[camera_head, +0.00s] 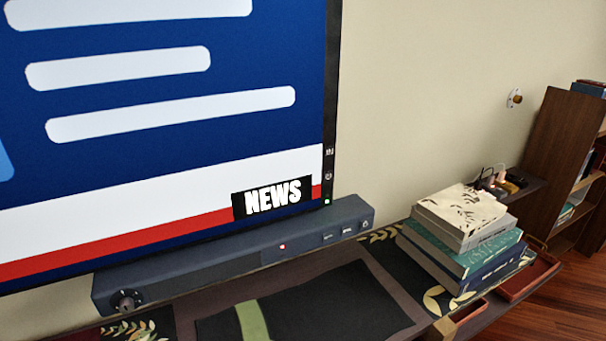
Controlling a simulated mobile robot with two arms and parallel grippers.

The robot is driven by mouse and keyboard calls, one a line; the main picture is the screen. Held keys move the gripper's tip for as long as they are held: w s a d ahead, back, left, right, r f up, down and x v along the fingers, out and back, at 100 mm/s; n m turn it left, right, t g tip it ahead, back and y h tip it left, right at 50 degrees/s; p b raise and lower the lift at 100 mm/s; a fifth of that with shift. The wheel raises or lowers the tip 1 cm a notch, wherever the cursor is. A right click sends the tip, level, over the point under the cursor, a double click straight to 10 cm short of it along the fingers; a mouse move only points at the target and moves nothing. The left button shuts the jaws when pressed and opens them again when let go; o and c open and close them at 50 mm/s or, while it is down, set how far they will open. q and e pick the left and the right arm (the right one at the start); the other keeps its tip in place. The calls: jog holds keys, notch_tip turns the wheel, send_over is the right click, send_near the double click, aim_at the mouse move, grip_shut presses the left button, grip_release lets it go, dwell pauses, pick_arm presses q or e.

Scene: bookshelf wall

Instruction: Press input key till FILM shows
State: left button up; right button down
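A large screen (160,130) fills the left of the head view and shows a blue, white and red picture. A black label (272,197) at its lower right reads NEWS. Its dark right bezel carries small marks or keys (328,176), with a small green light (327,202) at the bottom. A dark soundbar (215,255) stands below the screen, with a round knob (126,300), a red light (283,246) and small marked keys (348,229). The markings are too small to read, so I cannot tell which is the input key. Neither gripper is in view.
A stack of books (466,235) stands right of the soundbar on the cabinet. A dark cloth (320,305) with a green stripe lies in front. A red-brown tray (527,275), a wooden bookshelf (550,150) and a wall socket (515,98) are at the right.

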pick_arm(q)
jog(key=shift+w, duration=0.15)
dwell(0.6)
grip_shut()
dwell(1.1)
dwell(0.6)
